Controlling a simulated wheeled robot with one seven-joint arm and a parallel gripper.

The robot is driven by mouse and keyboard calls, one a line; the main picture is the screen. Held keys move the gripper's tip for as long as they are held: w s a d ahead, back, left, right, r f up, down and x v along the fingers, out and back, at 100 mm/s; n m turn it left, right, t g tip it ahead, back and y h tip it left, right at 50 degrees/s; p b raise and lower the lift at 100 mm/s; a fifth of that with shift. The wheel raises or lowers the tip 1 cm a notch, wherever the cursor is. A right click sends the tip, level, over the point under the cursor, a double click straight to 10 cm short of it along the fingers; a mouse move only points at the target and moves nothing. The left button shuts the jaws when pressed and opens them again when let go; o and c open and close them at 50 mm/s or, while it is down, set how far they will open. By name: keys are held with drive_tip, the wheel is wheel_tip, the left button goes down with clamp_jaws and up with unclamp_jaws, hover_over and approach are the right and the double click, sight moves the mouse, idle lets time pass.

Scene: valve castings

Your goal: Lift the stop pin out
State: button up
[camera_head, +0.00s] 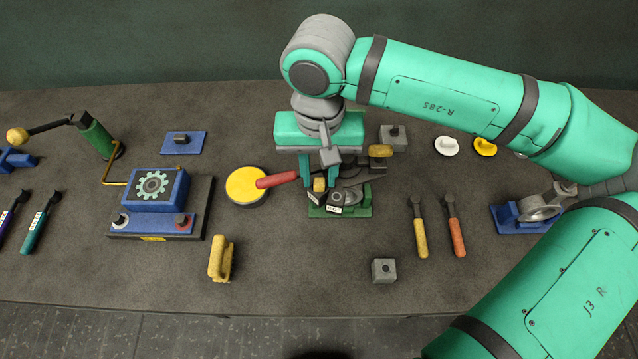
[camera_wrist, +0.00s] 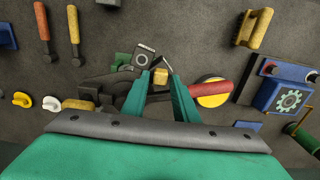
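A small yellow block-like piece (camera_head: 319,184), which I take to be the stop pin, sits at a green fixture (camera_head: 360,211) with a white label. It also shows in the wrist view (camera_wrist: 160,76). My gripper (camera_head: 319,181) points down over the fixture, its two teal fingers on either side of the yellow piece. In the wrist view the fingers (camera_wrist: 161,75) look open, with narrow gaps beside the piece. Whether they touch it is hard to tell. The piece's lower part and part of the fixture are hidden.
A red-handled yellow disc (camera_head: 244,186) lies close at left.

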sight(319, 179)
clamp_jaws()
drive_tip(key=shift+w+r, duration=0.1)
wheel_tip(319, 179, up, 18)
idle(0.7)
